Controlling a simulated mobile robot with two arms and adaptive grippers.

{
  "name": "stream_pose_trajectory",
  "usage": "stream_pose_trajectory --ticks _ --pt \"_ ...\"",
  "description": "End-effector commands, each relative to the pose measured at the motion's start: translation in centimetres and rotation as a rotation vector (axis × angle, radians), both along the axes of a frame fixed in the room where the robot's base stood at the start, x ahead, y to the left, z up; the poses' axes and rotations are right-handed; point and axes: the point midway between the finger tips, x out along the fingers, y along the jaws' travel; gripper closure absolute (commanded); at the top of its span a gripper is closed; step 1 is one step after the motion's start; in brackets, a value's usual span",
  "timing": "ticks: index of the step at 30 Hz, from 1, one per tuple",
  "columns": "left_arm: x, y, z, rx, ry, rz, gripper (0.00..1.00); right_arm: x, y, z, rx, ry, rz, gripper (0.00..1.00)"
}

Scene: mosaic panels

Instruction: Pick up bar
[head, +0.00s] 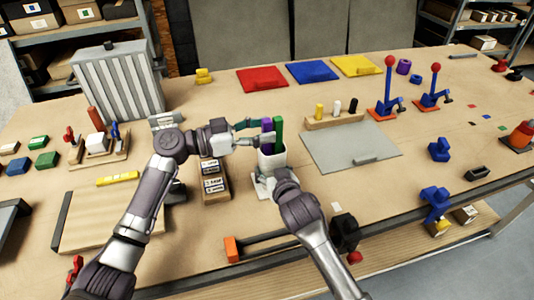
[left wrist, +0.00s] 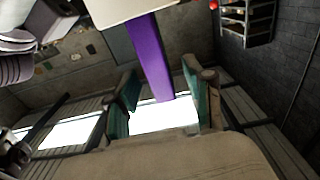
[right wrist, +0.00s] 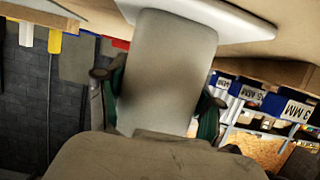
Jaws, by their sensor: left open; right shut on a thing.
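My right gripper (right wrist: 158,100) is shut on the holder (right wrist: 165,70), one finger on each side. In the head view, the right fingers are mostly hidden.
A labelled box (head: 213,182) stands left of the holder. A grey plate (head: 345,148) and a wooden rack with small pegs (head: 335,121) lie to the right. Red, blue and yellow panels (head: 311,72) lie at the back. A grey ribbed bin (head: 118,85) stands back left.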

Motion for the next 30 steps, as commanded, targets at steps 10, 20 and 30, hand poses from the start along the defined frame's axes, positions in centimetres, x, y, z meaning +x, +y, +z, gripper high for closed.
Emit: stream_pose_trajectory --ticks 10,20,30 --pt "0.07 -0.07 -0.01 0.001 -0.001 0.001 0.71 0.00 -0.07 -0.08 -0.001 0.002 -0.001 0.72" --pt "0.06 -0.04 -0.01 0.001 -0.001 0.001 1.00 0.00 -0.06 -0.08 -0.001 0.002 -0.001 0.72" --pt "0.07 -0.04 0.15 0.000 -0.002 0.001 1.00 0.01 -0.07 -0.07 -0.001 0.002 -0.001 0.72"
